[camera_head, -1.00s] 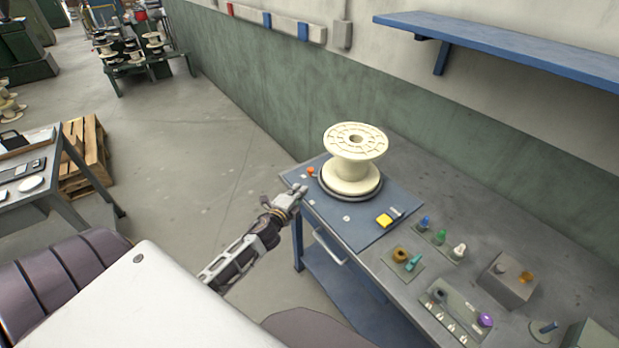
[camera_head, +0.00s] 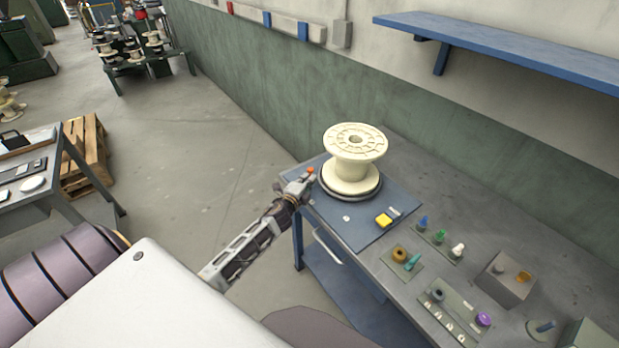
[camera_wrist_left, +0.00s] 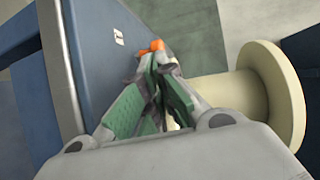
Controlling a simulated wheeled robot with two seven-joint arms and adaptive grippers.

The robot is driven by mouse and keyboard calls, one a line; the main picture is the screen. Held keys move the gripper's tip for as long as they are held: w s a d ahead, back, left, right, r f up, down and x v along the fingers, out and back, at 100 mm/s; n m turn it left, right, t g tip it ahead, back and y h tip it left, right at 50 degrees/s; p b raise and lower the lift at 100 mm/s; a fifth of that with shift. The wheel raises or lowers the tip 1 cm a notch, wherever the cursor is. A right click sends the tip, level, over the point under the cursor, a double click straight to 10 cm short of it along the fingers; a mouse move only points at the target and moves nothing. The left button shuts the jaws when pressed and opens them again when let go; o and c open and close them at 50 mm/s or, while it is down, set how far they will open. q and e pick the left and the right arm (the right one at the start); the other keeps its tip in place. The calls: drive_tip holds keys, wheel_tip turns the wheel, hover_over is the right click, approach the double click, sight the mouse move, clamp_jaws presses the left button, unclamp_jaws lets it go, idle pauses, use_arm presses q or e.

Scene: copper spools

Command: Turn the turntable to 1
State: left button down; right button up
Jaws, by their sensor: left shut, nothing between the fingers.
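The turntable (camera_head: 374,192) is a dark disc on the blue mat (camera_head: 352,234), with a cream spool (camera_head: 354,170) upright on it. The spool also shows at the right in the left wrist view (camera_wrist_left: 245,92). A small orange knob (camera_head: 311,170) is at the turntable's left side. My left gripper (camera_head: 306,179) is shut and empty, its fingertips right at the knob. In the left wrist view the orange knob (camera_wrist_left: 154,45) shows just beyond the fingertips (camera_wrist_left: 155,62); I cannot tell whether they touch. A small white label (camera_wrist_left: 118,37) lies nearby, its mark unreadable. My right gripper is out of view.
A yellow block (camera_head: 383,220) lies on the mat. Colored pegs (camera_head: 440,236) and a grey box (camera_head: 503,276) stand farther right on the bench. A blue shelf (camera_head: 510,48) hangs above. Open floor (camera_head: 215,150) lies left of the bench.

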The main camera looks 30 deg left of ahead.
sight(311, 171)
use_arm(q)
drive_tip(key=shift+x, duration=0.85)
drive_tip(key=shift+w+a, duration=0.1)
drive_tip(key=shift+w+a, duration=0.2)
drive_tip(key=shift+w, duration=0.25)
drive_tip(key=shift+w+a, duration=0.1)
drive_tip(key=shift+a, duration=0.05)
drive_tip(key=shift+r, duration=0.25)
